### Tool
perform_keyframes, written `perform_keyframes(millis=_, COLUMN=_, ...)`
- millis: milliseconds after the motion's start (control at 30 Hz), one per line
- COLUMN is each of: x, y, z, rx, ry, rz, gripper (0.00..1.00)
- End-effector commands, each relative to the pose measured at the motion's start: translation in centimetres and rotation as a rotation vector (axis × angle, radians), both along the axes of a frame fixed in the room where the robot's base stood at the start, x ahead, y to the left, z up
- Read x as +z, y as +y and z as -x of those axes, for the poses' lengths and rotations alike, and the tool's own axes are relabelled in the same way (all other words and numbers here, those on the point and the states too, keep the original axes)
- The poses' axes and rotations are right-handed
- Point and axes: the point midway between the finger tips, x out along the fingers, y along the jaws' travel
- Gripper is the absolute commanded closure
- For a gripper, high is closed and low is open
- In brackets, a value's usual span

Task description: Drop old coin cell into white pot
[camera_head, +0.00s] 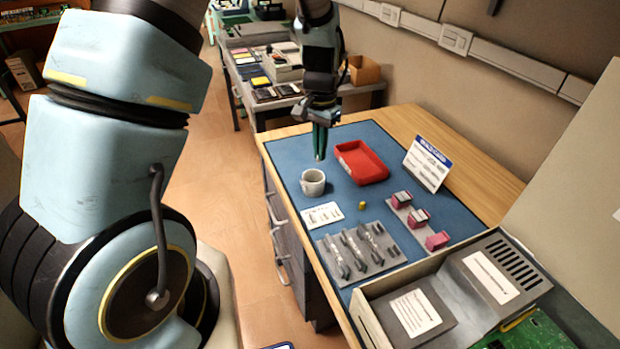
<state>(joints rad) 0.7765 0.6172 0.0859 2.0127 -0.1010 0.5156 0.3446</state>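The white pot (313,182) stands upright on the blue mat near its left edge, with its opening facing up. My gripper (319,157) hangs pointing down above and slightly behind the pot, left of the red tray. Its dark green fingers look close together, but the view is too small to show whether they are apart or hold something. I cannot make out a coin cell. The inside of the pot is mostly hidden.
A red tray (361,163) lies right of the gripper, with a standing sign (427,164) further right. A white card (322,215), a small yellow piece (362,206), a grey holder (357,252) and pink-and-white boxes (419,218) lie nearer. A grey case (492,281) fills the front right.

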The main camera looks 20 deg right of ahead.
Motion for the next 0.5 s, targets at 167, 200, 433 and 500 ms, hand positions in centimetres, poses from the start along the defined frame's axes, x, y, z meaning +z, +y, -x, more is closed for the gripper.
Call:
perform_keyframes(millis=167, x=-1.5, y=0.0, z=0.0, rx=0.0, ry=0.001, rz=-0.001, gripper=1.0)
perform_keyframes(millis=200, x=-1.9, y=0.0, z=0.0, rx=0.0, ry=0.001, rz=-0.001, gripper=1.0)
perform_keyframes(millis=433, x=-4.7, y=0.0, z=0.0, rx=0.001, ry=0.0, rz=0.0, gripper=1.0)
perform_keyframes(millis=500, x=-5.3, y=0.0, z=0.0, rx=0.001, ry=0.0, rz=0.0, gripper=1.0)
